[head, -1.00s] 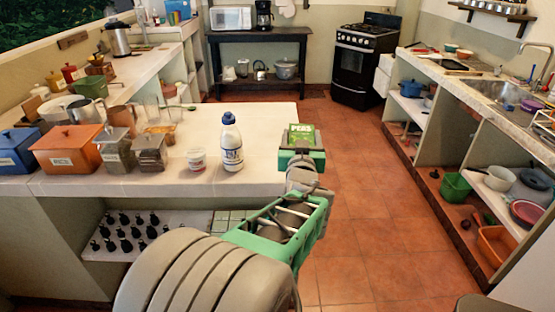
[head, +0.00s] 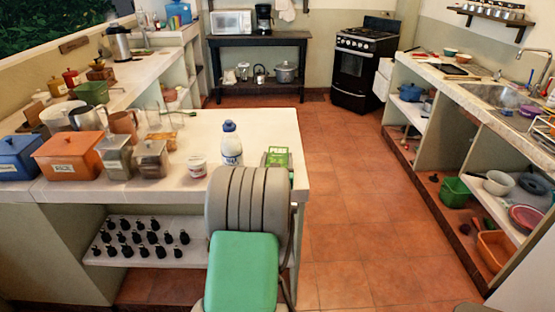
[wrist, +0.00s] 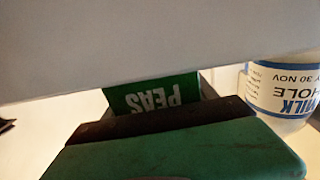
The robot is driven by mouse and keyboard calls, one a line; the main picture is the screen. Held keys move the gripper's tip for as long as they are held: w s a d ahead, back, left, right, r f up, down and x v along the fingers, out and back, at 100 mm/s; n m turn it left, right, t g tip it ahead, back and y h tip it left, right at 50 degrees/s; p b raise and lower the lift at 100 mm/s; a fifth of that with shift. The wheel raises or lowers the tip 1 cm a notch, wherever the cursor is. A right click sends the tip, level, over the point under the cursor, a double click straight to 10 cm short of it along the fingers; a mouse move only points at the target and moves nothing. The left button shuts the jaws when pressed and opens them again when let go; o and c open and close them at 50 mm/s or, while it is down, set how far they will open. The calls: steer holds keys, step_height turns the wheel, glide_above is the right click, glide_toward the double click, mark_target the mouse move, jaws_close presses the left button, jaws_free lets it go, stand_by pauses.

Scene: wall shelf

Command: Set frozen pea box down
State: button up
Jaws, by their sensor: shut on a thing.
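The green frozen pea box (head: 277,157) shows in the head view at the right end of the white counter (head: 270,122), its lower part hidden behind my arm. In the wrist view the box (wrist: 150,95) shows its "PEAS" lettering upside down, close beyond my gripper (wrist: 155,125). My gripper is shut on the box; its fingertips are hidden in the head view. I cannot tell whether the box touches the counter.
A milk bottle (head: 231,145) stands just left of the box and also shows in the wrist view (wrist: 285,92). Black bottles (head: 140,238) fill the shelf below. The counter behind the box is clear.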

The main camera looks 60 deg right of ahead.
steer(key=shift+f, duration=0.1)
steer(key=o, duration=1.3)
steer(key=shift+f+b, duration=0.1)
steer(key=shift+b, duration=0.2)
steer(key=shift+c, duration=0.2)
steer(key=o, duration=0.5)
steer(key=shift+c, duration=0.2)
steer(key=shift+r+p, duration=0.25)
steer(key=shift+p, duration=0.4)
